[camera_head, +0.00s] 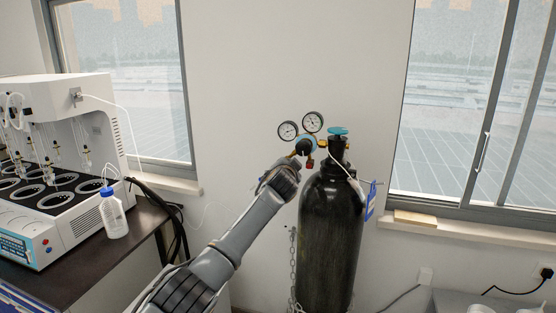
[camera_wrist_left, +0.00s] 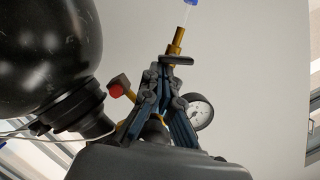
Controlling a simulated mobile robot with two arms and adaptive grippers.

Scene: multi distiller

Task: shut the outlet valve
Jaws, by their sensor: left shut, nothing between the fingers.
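The dark gas cylinder (camera_head: 330,235) stands upright, with a blue-green handwheel (camera_head: 337,131) on top and a regulator with two gauges (camera_head: 288,131) at its neck. My left gripper (camera_head: 296,162) is just below the regulator. In the left wrist view my left gripper (camera_wrist_left: 164,68) is shut and empty, its fingertips close to a brass outlet fitting (camera_wrist_left: 177,42) with a dark lever (camera_wrist_left: 176,60) across it. I cannot tell if they touch the lever. A red knob (camera_wrist_left: 116,91) and one gauge (camera_wrist_left: 200,112) flank the fingers. My right gripper is out of view.
A dark bench (camera_head: 115,252) on the left carries a white distiller (camera_head: 75,135) and a blue-capped bottle (camera_head: 112,214). The wall is behind.

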